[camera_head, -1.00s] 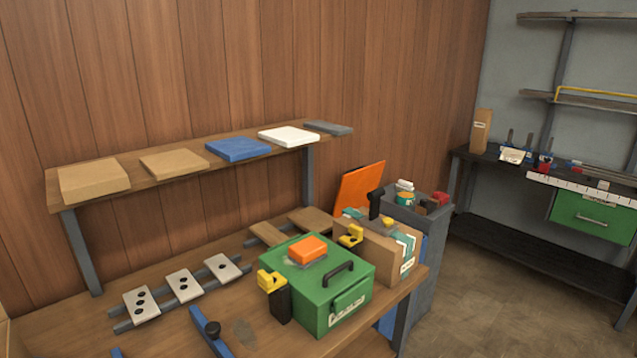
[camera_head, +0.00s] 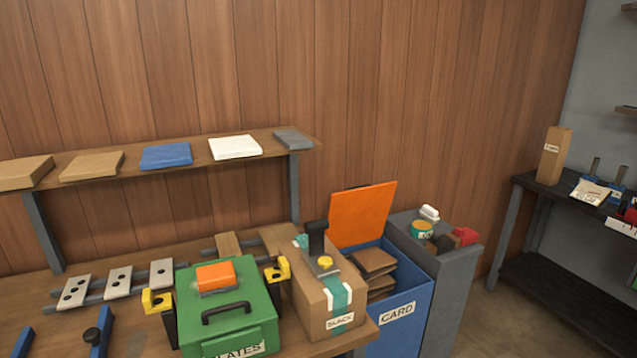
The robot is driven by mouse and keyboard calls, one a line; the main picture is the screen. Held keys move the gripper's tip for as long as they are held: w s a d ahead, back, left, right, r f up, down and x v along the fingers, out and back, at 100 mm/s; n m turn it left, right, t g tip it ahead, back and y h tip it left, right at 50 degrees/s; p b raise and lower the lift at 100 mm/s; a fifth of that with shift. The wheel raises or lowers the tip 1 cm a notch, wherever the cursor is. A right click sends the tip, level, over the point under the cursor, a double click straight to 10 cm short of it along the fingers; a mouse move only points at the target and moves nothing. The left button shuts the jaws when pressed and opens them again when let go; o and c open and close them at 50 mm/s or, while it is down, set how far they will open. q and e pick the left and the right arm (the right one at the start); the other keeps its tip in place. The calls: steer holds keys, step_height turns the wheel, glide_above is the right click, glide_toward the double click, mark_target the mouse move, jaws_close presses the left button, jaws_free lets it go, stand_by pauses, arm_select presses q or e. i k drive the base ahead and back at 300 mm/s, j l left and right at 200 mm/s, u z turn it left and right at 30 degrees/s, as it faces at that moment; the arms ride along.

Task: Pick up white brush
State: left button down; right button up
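A small white object (camera_head: 430,213), which looks like the white brush, lies on the top of the grey cabinet (camera_head: 463,262) right of the blue bin. It is too small to make out bristles or handle. It is beside a teal-and-orange tin (camera_head: 421,230) and a red block (camera_head: 466,235). Neither of my grippers shows in the head view.
The workbench holds a green box (camera_head: 260,315) with yellow-and-black fittings, and a taped carton (camera_head: 310,295). A blue bin (camera_head: 408,318) stands between the carton and cabinet, its orange panel (camera_head: 362,214) raised behind. A dark bench (camera_head: 535,185) stands right; bare floor lies between.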

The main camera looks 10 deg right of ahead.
mark_target(430, 214)
steer(key=i+l+u, duration=0.25)
steer(key=l, duration=0.55)
steer(key=i+l+u, duration=0.1)
steer(key=l+u, duration=0.15)
steer(key=l, duration=0.55)
steer(key=l+u, duration=0.25)
steer(key=l, duration=0.6)
